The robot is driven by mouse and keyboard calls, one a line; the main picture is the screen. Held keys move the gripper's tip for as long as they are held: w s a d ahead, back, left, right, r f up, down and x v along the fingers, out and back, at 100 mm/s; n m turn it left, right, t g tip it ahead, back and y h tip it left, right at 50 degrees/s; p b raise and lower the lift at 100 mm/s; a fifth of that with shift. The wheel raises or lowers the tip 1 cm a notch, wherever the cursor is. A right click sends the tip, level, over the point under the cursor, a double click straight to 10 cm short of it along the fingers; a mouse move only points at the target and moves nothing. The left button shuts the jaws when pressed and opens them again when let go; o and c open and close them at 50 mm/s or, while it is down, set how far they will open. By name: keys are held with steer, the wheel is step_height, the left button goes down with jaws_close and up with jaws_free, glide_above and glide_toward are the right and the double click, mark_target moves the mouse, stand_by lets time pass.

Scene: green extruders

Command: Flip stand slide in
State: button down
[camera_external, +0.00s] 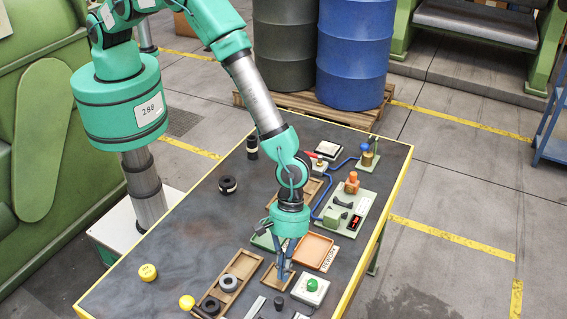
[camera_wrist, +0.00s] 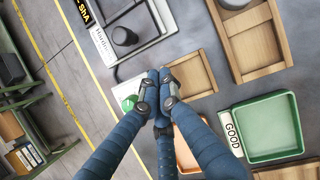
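My gripper (camera_external: 283,272) points down over the front part of the table, above a small wooden tray. In the wrist view its blue fingers (camera_wrist: 156,80) come together at the tips, and I see nothing held between them. The small wooden tray (camera_wrist: 196,74) beside the fingertips looks empty where it shows. A black cylinder (camera_external: 278,303) stands at the front edge; in the wrist view it (camera_wrist: 124,36) is upright within a grey rail frame (camera_wrist: 158,30). I cannot tell which part is the stand or the slide.
An orange tray (camera_external: 314,249), a green tray (camera_wrist: 268,128) marked GOOD and a green-button box (camera_external: 311,286) surround my gripper. A longer wooden tray (camera_external: 244,262) with rings lies left. Devices and blue tubing crowd the back right. The table's left middle is mostly clear.

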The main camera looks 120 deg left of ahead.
steer(key=shift+w+d+p, duration=0.15)
steer(key=shift+w+d, duration=0.15)
steer(key=shift+d, duration=0.7)
steer(key=shift+w+d+p, duration=0.15)
steer(key=shift+w+d, duration=0.1)
steer(key=shift+d, duration=0.7)
steer(key=b, duration=0.2)
glide_toward(260, 315)
steer(key=d+f, duration=0.1)
steer(key=d, duration=0.1)
steer(key=w+d+f, duration=0.1)
steer(key=d+f, duration=0.1)
steer(key=w+d+f, duration=0.1)
steer(key=d, duration=0.1)
steer(key=shift+w+f, duration=0.25)
steer(key=shift+f, duration=0.1)
steer(key=shift+a, duration=0.1)
